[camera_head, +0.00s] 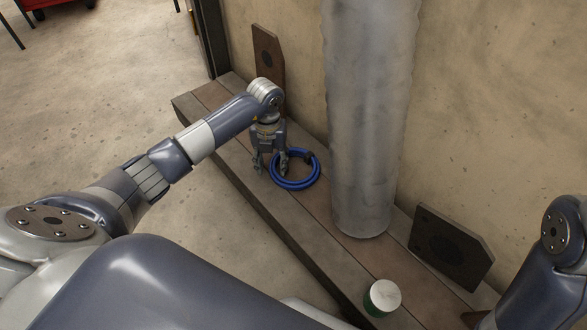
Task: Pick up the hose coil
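The hose coil (296,184) is a blue ring with a dark band at its upper right. It lies flat on the wooden ledge, left of the grey pipe. My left gripper (271,168) points down at the coil's left side. Its fingers are spread apart, one outside the ring at the left and one by the ring's upper left edge. I cannot tell whether a finger touches the coil. My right arm shows at the lower right edge, with its gripper out of view.
A thick grey pipe (366,120) stands on the wooden ledge (225,150) right of the coil. A white-topped green can (383,297) is at the near end. Dark plates lean on the wall, one behind my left gripper (268,52) and one at right (450,247).

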